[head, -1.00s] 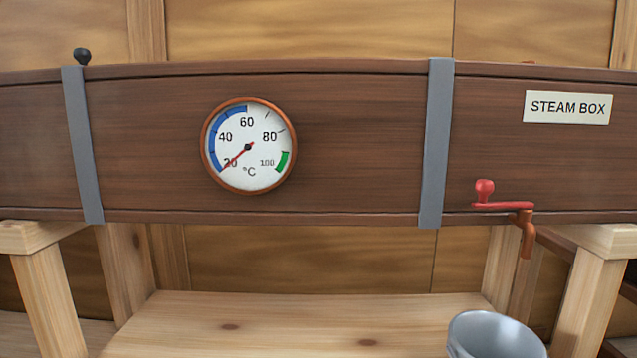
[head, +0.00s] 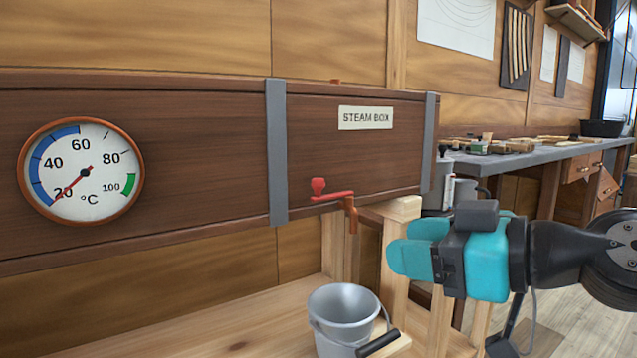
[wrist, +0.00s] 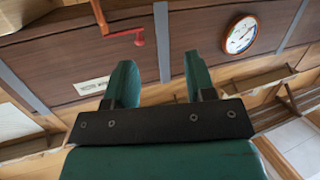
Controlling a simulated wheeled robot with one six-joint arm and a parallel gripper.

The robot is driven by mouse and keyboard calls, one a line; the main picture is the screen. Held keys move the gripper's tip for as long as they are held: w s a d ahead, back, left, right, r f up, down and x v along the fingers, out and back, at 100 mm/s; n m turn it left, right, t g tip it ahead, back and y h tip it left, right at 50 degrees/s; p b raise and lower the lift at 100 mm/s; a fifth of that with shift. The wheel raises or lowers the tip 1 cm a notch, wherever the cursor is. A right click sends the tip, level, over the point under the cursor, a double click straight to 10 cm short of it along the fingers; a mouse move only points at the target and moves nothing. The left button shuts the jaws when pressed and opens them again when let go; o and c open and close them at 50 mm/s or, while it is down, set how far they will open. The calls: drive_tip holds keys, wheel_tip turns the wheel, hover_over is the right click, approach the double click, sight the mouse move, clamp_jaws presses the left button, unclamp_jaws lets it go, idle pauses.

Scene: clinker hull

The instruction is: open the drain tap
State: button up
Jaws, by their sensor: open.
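The drain tap has a red lever (head: 332,196) with a red knob at its left end and a copper spout (head: 352,216) pointing down. It sits on the lower part of the steam box (head: 200,150), and the lever lies roughly level, across the spout. In the wrist view the red lever (wrist: 126,34) shows near the top, ahead of the fingers. My gripper (head: 408,250) is in front of the box, right of and below the tap, not touching it. In the wrist view my gripper (wrist: 160,82) is open, with nothing between its teal fingers.
A grey metal bucket (head: 343,302) stands on the wooden shelf (head: 240,335) beneath the tap. A wooden trestle leg (head: 398,215) rises behind my gripper. A round thermometer (head: 80,171) on the box reads about 20. A workbench (head: 520,158) with tools is at the right.

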wheel_tip(320, 180, up, 3)
drive_tip(key=w+d+t, duration=0.2)
drive_tip(key=t, duration=0.1)
drive_tip(key=p, duration=1.4)
approach(324, 187)
drive_tip(key=x, duration=0.9)
drive_tip(key=shift+a+r, duration=0.1)
drive_tip(key=shift+r, duration=0.1)
drive_tip(key=shift+w+a+f, duration=0.15)
drive_tip(key=shift+w+a, duration=0.2)
clamp_jaws()
